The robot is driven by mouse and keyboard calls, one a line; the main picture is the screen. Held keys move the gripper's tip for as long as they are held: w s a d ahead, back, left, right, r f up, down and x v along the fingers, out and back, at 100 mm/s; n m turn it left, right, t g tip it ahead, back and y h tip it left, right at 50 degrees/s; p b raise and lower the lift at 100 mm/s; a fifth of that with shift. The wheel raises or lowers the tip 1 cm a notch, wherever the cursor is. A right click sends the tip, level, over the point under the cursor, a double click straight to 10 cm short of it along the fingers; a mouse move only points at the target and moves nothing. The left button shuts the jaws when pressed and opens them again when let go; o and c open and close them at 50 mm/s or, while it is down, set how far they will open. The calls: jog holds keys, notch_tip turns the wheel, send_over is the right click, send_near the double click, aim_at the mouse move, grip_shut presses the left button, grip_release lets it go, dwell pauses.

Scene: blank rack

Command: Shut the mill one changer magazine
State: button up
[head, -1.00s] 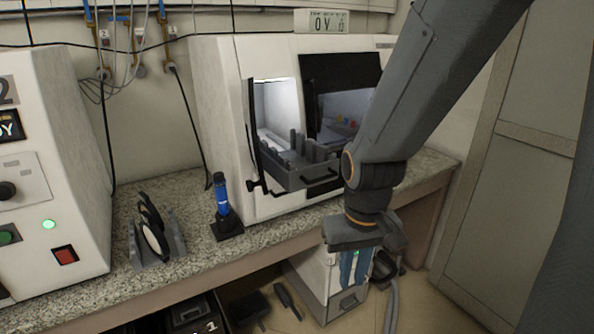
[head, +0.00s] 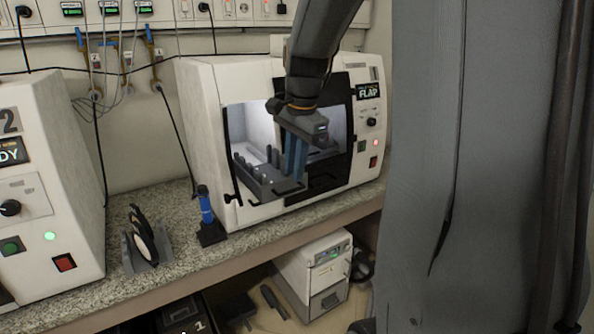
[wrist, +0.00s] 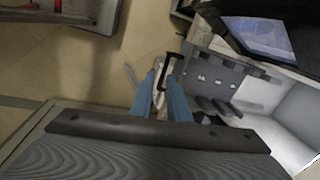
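The mill (head: 205,110) is the white machine at the centre of the head view, with a lit opening in its front. Its changer magazine (head: 262,186), a grey tray with upright posts, sticks out through that opening, so it stands open. It also shows in the wrist view (wrist: 212,72). A black bar handle (wrist: 170,66) is on its front. My gripper (head: 294,180) points down in front of the opening, close to the magazine. In the wrist view its two blue fingers (wrist: 162,82) are apart, with the handle near their tips. I cannot tell whether they touch it.
A second white machine marked 2 (head: 45,190) stands at the left. On the granite bench (head: 185,262) are a blue cylinder in a black stand (head: 207,218) and a rack with discs (head: 143,245). A white cabinet (head: 315,275) stands below. A panel beside the mill's opening reads FLAP (head: 368,92).

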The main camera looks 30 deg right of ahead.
notch_tip(320, 180, down, 6)
jog(key=w+d+m+p, duration=0.1)
jog(key=w+p, duration=0.1)
jog(key=shift+d+r+m, duration=0.25)
jog(key=shift+d+m, duration=0.05)
jog(key=shift+d, duration=0.05)
grip_shut()
dwell(1.5)
